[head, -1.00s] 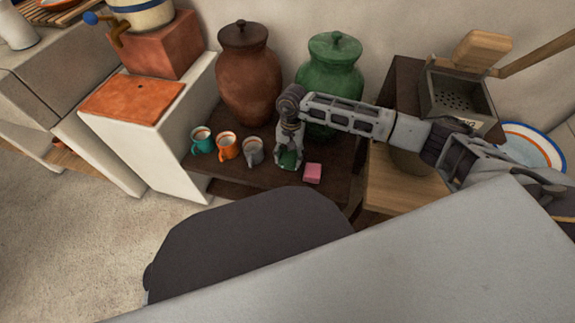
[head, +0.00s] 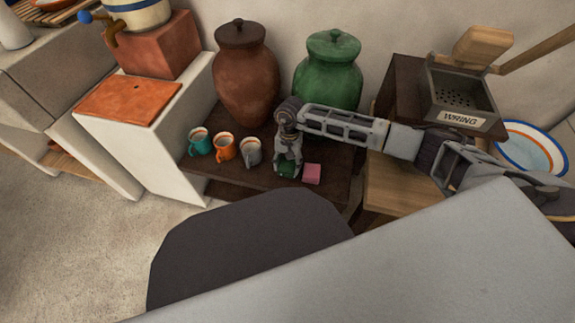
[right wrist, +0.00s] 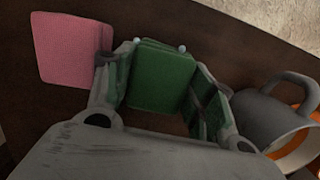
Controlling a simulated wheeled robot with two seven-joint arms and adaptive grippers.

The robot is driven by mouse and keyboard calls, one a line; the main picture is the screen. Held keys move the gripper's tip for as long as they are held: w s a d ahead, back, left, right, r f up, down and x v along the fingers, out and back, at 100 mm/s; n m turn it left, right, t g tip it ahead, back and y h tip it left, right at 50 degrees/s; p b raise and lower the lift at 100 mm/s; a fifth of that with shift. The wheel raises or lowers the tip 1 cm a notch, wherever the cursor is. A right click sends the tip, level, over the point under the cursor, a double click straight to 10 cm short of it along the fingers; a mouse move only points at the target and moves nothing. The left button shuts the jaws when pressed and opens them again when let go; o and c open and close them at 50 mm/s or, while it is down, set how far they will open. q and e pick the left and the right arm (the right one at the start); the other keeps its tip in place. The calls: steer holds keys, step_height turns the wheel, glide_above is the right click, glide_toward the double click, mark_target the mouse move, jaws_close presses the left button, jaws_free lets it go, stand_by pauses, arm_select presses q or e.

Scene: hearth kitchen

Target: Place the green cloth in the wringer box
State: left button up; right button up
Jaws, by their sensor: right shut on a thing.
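The green cloth (right wrist: 160,78) is a small folded block on the dark shelf; in the head view it shows low between my fingers (head: 288,168). My right gripper (head: 287,172) points down over it and is shut on it, with a finger on each side in the right wrist view (right wrist: 165,85). The wringer box (head: 461,92) is a grey open box with a perforated floor and a "WRING" label, standing on a dark block at the right. Its wooden paddle (head: 482,46) is raised behind it. My left gripper is not in view.
A pink block (head: 312,174) lies close beside the cloth. Grey (head: 250,152), orange (head: 224,147) and teal (head: 199,142) mugs stand to the left. A brown jar (head: 245,75) and a green jar (head: 329,72) stand behind. A plate (head: 530,148) is at the far right.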

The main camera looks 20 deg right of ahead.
steer(key=shift+f, duration=0.15)
steer(key=o, duration=0.7)
steer(key=shift+c, duration=0.2)
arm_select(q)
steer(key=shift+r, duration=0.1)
arm_select(e)
steer(key=shift+r, duration=0.2)
steer(key=shift+w+r+p, duration=0.15)
steer(key=shift+r+p, duration=0.15)
steer(key=shift+r, duration=0.35)
arm_select(q)
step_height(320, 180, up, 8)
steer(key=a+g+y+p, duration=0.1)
steer(key=p, duration=0.2)
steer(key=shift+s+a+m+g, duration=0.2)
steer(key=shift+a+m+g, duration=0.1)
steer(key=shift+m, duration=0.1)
arm_select(e)
step_height(320, 180, up, 11)
steer(key=w+d, duration=0.1)
steer(key=shift+w+f, duration=0.15)
steer(key=shift+f, duration=0.05)
steer(key=shift+o, duration=0.2)
